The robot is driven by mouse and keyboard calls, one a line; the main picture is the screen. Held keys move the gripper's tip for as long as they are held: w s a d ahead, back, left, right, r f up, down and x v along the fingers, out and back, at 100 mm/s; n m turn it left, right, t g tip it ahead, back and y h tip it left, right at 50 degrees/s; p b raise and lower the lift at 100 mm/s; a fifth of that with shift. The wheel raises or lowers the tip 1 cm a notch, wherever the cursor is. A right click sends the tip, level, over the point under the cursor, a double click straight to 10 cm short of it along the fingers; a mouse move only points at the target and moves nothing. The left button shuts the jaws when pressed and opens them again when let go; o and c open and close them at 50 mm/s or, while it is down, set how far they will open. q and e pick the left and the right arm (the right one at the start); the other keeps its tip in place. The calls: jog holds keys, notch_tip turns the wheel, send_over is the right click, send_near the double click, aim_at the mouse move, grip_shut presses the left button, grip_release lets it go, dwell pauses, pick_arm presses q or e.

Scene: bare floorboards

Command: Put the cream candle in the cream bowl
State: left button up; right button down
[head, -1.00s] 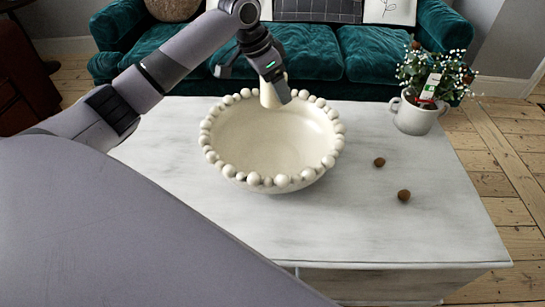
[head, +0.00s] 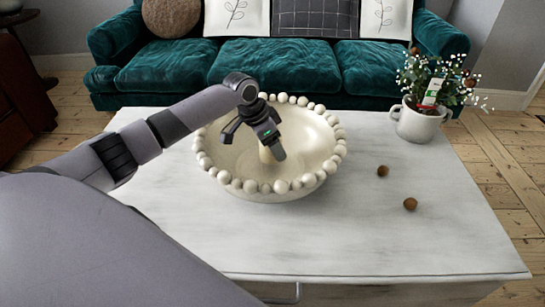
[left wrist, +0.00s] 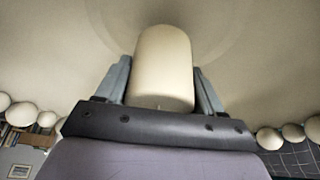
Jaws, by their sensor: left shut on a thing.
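The cream bowl (head: 312,135), with a rim of round beads, stands on the white table. My left gripper (head: 258,146) reaches down inside the bowl's rim. It is shut on the cream candle (head: 267,155), which is partly hidden by the finger in the head view. In the left wrist view the candle (left wrist: 163,70) sits between the two fingers (left wrist: 162,88), with the bowl's inner wall (left wrist: 65,60) around it. I cannot tell whether the candle touches the bowl's bottom. My right gripper is not in view.
A white pot with a flowering plant (head: 419,123) stands at the table's back right. Two small brown balls (head: 383,171) (head: 410,204) lie right of the bowl. The table's front right is clear. A green sofa (head: 290,68) stands behind the table.

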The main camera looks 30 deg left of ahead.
pick_arm(q)
notch_tip(320, 180, down, 3)
jog(key=shift+f+b, duration=0.1)
jog(key=shift+b, duration=0.3)
jog(key=shift+f, duration=0.1)
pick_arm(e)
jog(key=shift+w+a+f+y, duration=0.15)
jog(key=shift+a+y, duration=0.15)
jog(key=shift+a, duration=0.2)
pick_arm(q)
jog(key=shift+f, duration=0.1)
jog(key=o, duration=1.3)
jog(key=shift+f, duration=0.1)
jog(key=shift+c, duration=0.2)
jog(key=shift+r, duration=0.3)
jog(key=p+v, duration=0.4)
jog(key=v, duration=0.7)
jog(key=shift+r, duration=0.35)
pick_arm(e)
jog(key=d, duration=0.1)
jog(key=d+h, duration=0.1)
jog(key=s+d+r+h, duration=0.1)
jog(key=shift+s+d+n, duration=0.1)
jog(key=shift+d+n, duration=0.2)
pick_arm(q)
jog(key=shift+s+a+p, duration=0.1)
jog(key=shift+p, duration=0.2)
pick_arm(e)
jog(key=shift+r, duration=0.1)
